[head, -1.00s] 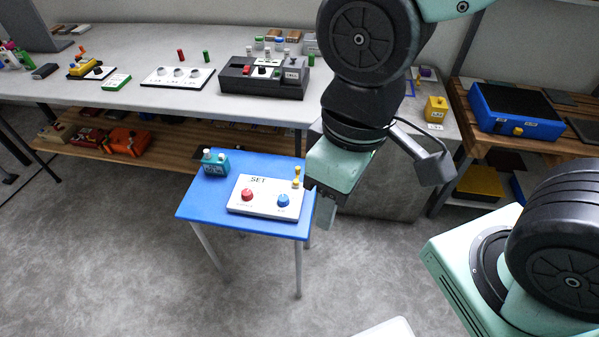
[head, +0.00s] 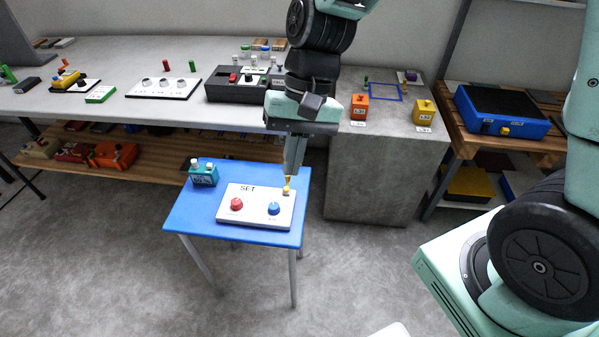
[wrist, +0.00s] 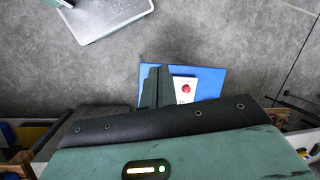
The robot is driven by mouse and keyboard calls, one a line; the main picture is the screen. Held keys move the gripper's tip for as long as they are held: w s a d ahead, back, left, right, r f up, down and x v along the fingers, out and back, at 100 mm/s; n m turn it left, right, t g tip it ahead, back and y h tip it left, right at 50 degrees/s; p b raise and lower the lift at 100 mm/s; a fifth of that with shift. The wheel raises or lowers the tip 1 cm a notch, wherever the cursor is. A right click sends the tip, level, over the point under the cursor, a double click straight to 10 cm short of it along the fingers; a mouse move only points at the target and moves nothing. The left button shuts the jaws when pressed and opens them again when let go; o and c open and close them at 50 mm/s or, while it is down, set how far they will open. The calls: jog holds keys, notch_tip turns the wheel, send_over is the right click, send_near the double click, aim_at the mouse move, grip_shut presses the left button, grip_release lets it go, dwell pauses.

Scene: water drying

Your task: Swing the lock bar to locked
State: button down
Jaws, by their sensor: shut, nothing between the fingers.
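A white panel marked SET (head: 254,213) lies on a small blue table (head: 190,222). It carries a red knob (head: 236,204), a blue knob (head: 274,209) and, at its far right corner, a small yellow lever (head: 287,187), which looks like the lock bar. My gripper (head: 290,174) points down with its fingers shut and empty. Its tips are right at the top of the lever; I cannot tell whether they touch. In the wrist view my gripper (wrist: 155,86) covers part of the panel (wrist: 185,94), and the yellow lever is hidden.
A teal box (head: 203,175) stands at the table's far left corner. Behind is a long grey bench (head: 130,112) with several devices. Orange (head: 360,105) and yellow (head: 424,111) boxes sit on the counter to the right. The floor around the blue table is clear.

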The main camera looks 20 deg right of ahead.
jog(key=w+d+f+m+t+y+b, duration=0.3)
jog(key=w+d+f+m+y, duration=0.2)
jog(key=w+d+f+m, duration=1.2)
jog(key=w+d+f, duration=0.1)
jog(key=d+f, duration=0.1)
jog(key=d, duration=0.2)
jog(key=shift+w+f+m+t+y, duration=0.2)
jog(key=shift+w+m+t+y, duration=0.1)
jog(key=shift+w, duration=0.1)
send_near(287, 181)
notch_tip(287, 181, down, 3)
jog(key=d, duration=0.1)
jog(key=shift+w+a+f+p, duration=0.2)
jog(key=shift+a+p, duration=0.1)
jog(key=shift+a, duration=0.25)
jog(key=shift+w+a+f+p, duration=0.15)
jog(key=shift+a+p, duration=0.1)
jog(key=shift+a, duration=0.3)
jog(key=shift+w+a, duration=0.15)
jog(key=shift+a, duration=0.7)
